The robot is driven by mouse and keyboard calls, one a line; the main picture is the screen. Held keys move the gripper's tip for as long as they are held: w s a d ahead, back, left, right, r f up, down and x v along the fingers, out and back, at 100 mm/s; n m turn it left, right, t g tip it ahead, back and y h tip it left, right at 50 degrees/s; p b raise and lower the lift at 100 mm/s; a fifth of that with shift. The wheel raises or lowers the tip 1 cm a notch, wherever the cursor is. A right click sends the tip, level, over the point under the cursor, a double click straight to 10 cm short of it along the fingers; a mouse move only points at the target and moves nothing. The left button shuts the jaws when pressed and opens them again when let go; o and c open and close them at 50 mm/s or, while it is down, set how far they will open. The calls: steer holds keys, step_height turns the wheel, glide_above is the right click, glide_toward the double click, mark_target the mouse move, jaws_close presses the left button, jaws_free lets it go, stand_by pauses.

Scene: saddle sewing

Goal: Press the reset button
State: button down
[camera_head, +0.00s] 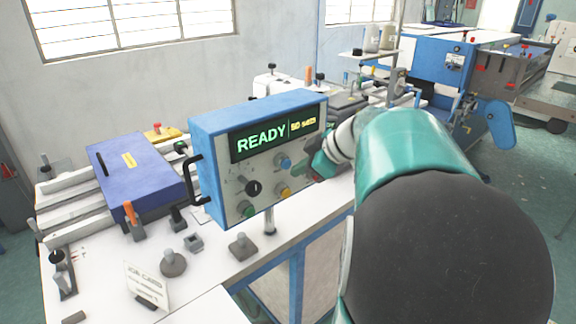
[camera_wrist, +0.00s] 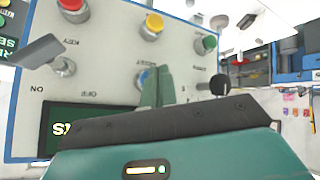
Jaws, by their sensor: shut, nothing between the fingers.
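The blue control box (camera_head: 258,160) stands on the table with a lit READY display (camera_head: 262,140). Its face carries a blue button (camera_head: 284,162), a yellow button (camera_head: 284,191) and a green button (camera_head: 247,208). I cannot read which label says reset. My gripper (camera_head: 318,164) is shut and empty at the right part of the face. In the wrist view the shut green fingers (camera_wrist: 157,74) overlap the edge of the blue button (camera_wrist: 145,79), with the yellow button (camera_wrist: 153,25) and green button (camera_wrist: 206,43) beyond. Contact cannot be told.
A black knob (camera_head: 253,187) sits on the face, and a black handle (camera_head: 196,180) juts from the box's left side. A red button (camera_wrist: 72,7) shows at the wrist view's top left. A purple-blue block (camera_head: 138,172) lies left of the box. A small sign (camera_head: 147,285) stands in front.

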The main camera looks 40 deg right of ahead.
steer(key=shift+w, duration=0.1)
stand_by(0.6)
steer(key=shift+w, duration=0.35)
steer(key=shift+w, duration=0.5)
stand_by(0.7)
steer(key=shift+s, duration=0.95)
steer(key=shift+s, duration=0.1)
steer(key=s, duration=0.4)
steer(key=shift+s, duration=0.35)
stand_by(0.6)
